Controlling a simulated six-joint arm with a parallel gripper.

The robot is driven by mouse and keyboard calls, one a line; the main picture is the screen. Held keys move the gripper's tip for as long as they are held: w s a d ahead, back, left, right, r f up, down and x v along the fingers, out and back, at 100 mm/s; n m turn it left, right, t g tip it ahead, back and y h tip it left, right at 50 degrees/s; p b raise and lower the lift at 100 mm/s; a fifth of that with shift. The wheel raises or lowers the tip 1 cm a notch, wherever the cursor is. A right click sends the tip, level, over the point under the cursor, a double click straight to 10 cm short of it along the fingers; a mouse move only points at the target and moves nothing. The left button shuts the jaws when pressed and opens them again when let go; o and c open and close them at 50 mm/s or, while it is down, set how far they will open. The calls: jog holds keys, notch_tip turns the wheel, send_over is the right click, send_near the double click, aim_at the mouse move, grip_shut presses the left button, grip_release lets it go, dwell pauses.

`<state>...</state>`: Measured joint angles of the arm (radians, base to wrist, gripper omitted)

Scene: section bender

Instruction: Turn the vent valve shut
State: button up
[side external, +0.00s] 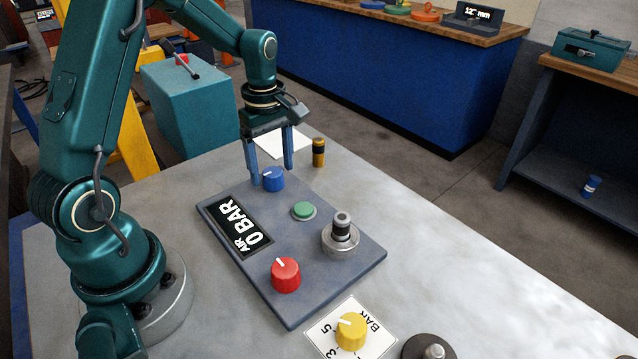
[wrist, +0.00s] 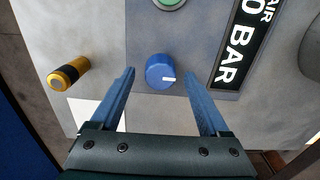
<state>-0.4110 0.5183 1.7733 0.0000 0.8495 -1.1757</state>
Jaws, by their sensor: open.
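A blue knob (side external: 274,181) with a white pointer line stands at the far end of a grey panel (side external: 328,262). It also shows in the wrist view (wrist: 158,70), its line pointing right. My gripper (side external: 271,175) is open above the panel, with one finger on each side of the blue knob. In the wrist view a gap shows between the knob and each finger. A red knob (side external: 286,274) with a white line is at the panel's near end. No label shows which knob is the vent valve. The panel's display (side external: 238,228) reads "AIR 0 BAR".
A green button (side external: 303,210) and a metal fitting with a dark stem (side external: 341,238) are on the panel. A yellow knob (side external: 351,331) sits on a dial card nearby. A yellow-and-black cylinder (side external: 319,153) stands beyond the panel. The table's right side is largely clear.

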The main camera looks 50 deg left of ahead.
aim_at(273, 172)
jog(key=shift+r, duration=2.4)
jog(key=shift+d+r, duration=0.1)
jog(key=s+d+r+m+t, duration=0.4)
jog(key=d+r+m, duration=0.2)
jog(key=d+r, duration=0.25)
jog(key=s+d+f+m+t, duration=0.1)
jog(key=s+d+m, duration=0.2)
jog(key=s+m, duration=0.5)
jog(key=m, duration=0.4)
jog(key=shift+s+d+f+t, duration=0.15)
jog(key=shift+s+f+t, duration=0.05)
jog(key=shift+s+t, duration=0.15)
